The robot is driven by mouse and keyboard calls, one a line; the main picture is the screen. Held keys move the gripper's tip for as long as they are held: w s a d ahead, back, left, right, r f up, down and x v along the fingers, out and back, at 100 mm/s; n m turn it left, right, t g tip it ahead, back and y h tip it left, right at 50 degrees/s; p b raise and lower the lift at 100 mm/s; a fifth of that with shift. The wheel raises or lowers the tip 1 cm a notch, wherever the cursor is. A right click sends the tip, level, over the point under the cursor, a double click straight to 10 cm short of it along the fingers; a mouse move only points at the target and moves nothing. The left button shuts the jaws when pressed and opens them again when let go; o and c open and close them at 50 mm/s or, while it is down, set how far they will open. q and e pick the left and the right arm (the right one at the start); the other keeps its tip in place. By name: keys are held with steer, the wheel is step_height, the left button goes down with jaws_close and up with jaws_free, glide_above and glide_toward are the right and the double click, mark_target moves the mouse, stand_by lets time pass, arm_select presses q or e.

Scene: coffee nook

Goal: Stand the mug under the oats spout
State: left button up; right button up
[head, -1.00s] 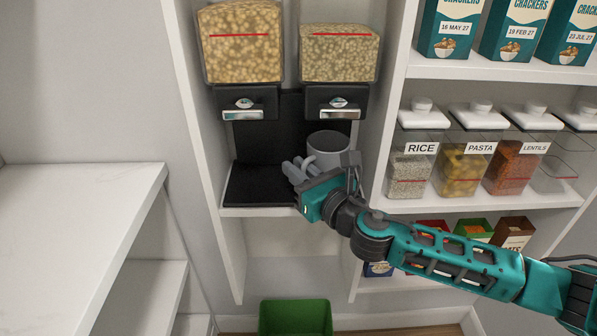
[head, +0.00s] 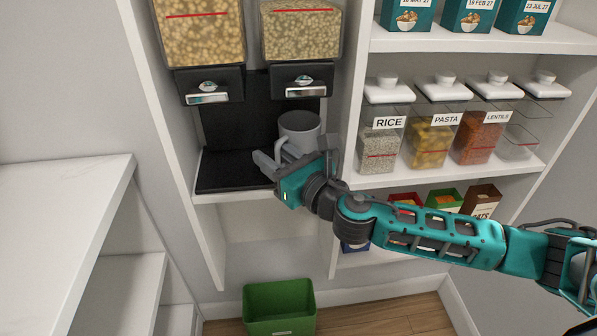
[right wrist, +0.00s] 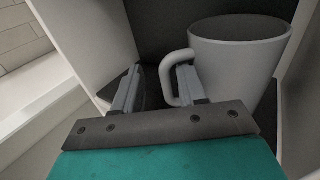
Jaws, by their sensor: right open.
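The grey mug (head: 300,130) stands upright on the black mat (head: 225,172) under the right of two dispensers, whose spout (head: 300,92) is above it. In the right wrist view the mug (right wrist: 243,55) shows at the right with its handle (right wrist: 177,78) toward the gripper. My right gripper (head: 270,162) is at the front of the mat, just left of and in front of the mug. In the right wrist view its fingers (right wrist: 155,88) are apart, the right one close by the handle; I cannot tell if they touch. The dispensers' labels are not visible. My left gripper is out of view.
The left dispenser (head: 208,85) hangs beside the right one. Side panels (head: 345,90) bound the nook closely. Shelves at right hold rice (head: 381,145), pasta and lentils jars. A green bin (head: 280,308) is on the floor; a white counter (head: 55,210) is at left.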

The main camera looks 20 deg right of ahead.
steer(key=b+v, duration=0.1)
steer(key=v, duration=0.9)
steer(key=s+f+n+g+h, duration=0.1)
steer(key=s+f+n+g, duration=0.1)
steer(key=f+n, duration=0.6)
steer(key=s+a+f+n+g+h, duration=0.1)
steer(key=s+f+n+g, duration=0.1)
steer(key=s+f+n, duration=0.3)
steer(key=s+f+n+g+h, duration=0.1)
steer(key=s+f+n, duration=0.3)
steer(key=f+n, duration=0.9)
steer(key=n+g, duration=0.1)
steer(key=n, duration=0.8)
steer(key=shift+s+a, duration=0.1)
steer(key=shift+a, duration=0.05)
